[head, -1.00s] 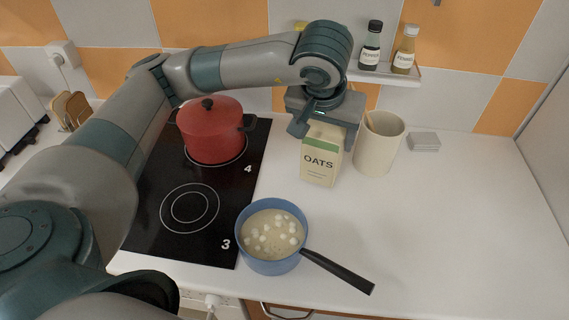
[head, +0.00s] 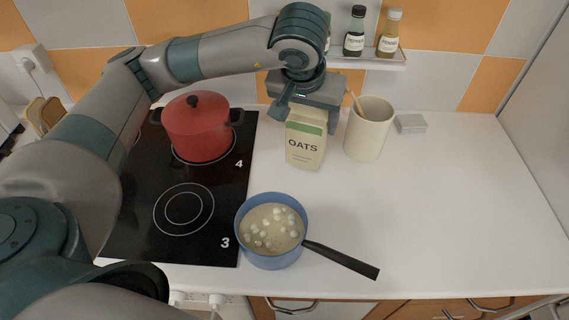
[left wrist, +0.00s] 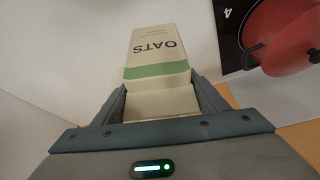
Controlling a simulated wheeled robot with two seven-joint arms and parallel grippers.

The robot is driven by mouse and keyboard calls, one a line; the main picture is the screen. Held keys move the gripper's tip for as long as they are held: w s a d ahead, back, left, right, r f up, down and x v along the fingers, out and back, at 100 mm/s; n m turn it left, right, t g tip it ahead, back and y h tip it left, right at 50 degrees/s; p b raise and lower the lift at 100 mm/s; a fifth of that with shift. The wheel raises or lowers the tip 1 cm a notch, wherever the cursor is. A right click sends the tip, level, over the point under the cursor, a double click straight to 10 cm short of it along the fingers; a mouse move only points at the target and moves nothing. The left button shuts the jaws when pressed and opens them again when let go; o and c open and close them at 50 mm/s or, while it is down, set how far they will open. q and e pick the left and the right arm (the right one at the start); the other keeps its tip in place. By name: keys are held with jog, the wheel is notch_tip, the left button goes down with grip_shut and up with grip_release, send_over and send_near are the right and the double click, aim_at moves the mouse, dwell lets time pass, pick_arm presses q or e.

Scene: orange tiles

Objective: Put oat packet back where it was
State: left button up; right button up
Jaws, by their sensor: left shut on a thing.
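The oat packet (head: 305,147) is a cream carton with a green band, upright at the back of the white counter between the hob and the utensil crock. My left gripper (head: 308,103) is above it and shut on its top; the fingers sit on either side of the carton. The packet also shows in the left wrist view (left wrist: 155,50), between the two fingers (left wrist: 160,100). I cannot tell whether its base touches the counter. My right gripper is not in view.
A red pot (head: 197,130) stands on the black hob (head: 140,215). A cream crock (head: 368,130) is close right of the packet. A blue saucepan (head: 272,262) is in front, handle pointing right.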

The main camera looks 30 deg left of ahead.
pick_arm(q)
jog(key=w+a+m+p, duration=0.1)
jog(key=w+a+p, duration=0.1)
jog(key=a, duration=0.5)
jog(key=shift+w, duration=0.9)
jog(key=shift+f+p, duration=1.2)
jog(key=shift+f, duration=1.7)
